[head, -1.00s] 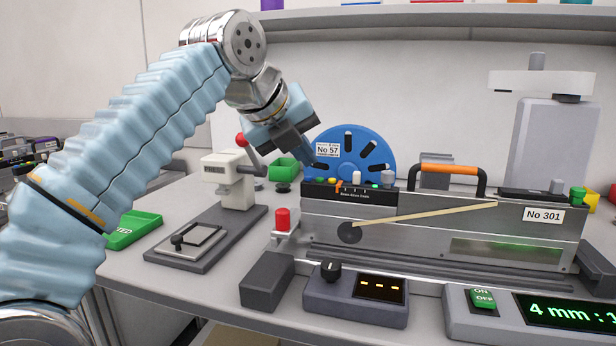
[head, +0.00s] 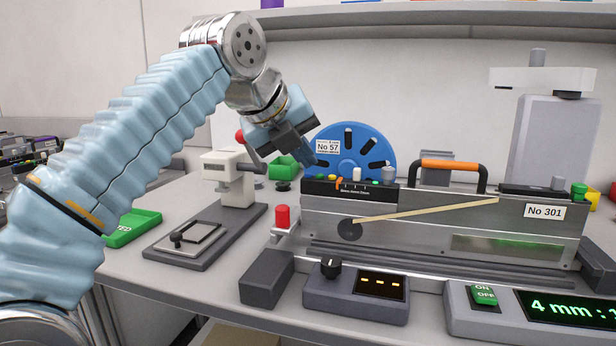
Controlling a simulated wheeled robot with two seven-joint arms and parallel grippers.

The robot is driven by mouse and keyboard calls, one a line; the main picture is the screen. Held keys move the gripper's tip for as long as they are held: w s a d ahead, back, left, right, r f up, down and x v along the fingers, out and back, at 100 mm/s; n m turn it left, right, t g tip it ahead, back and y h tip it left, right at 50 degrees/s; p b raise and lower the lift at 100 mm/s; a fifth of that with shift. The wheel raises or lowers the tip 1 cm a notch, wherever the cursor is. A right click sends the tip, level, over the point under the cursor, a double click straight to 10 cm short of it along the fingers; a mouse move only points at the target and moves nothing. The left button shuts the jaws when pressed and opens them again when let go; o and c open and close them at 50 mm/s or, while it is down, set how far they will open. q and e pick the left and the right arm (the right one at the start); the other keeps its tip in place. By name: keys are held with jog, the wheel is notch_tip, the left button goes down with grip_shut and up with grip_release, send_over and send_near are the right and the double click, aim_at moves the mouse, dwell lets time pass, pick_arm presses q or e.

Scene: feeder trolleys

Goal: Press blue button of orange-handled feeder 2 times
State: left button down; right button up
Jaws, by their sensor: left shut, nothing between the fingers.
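The orange-handled feeder (head: 400,240) is a long grey metal unit marked No 301, with an orange grip (head: 449,164) on top. At its left end is a black panel (head: 350,196) with a row of small coloured buttons (head: 332,178) along its top. The blue button is hard to single out at this size. My left gripper (head: 311,160) is shut and empty, pointing down just above the left end of this row. A small gap seems to show, but I cannot tell contact for sure. My right gripper is not in view.
A blue reel (head: 373,147) marked No 57 stands behind the panel. A white press (head: 232,180) on a dark base stands to the left, and a red button (head: 282,216) at the feeder's left end. A control box (head: 330,295) with a dark knob sits in front.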

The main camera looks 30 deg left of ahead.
aim_at(304, 178)
pick_arm(q)
jog(key=shift+f, duration=0.3)
dwell(0.5)
jog(key=shift+r, duration=0.1)
jog(key=shift+r+p, duration=0.55)
jog(key=shift+r, duration=0.05)
notch_tip(304, 178, up, 5)
jog(key=p, duration=0.5)
dwell(0.9)
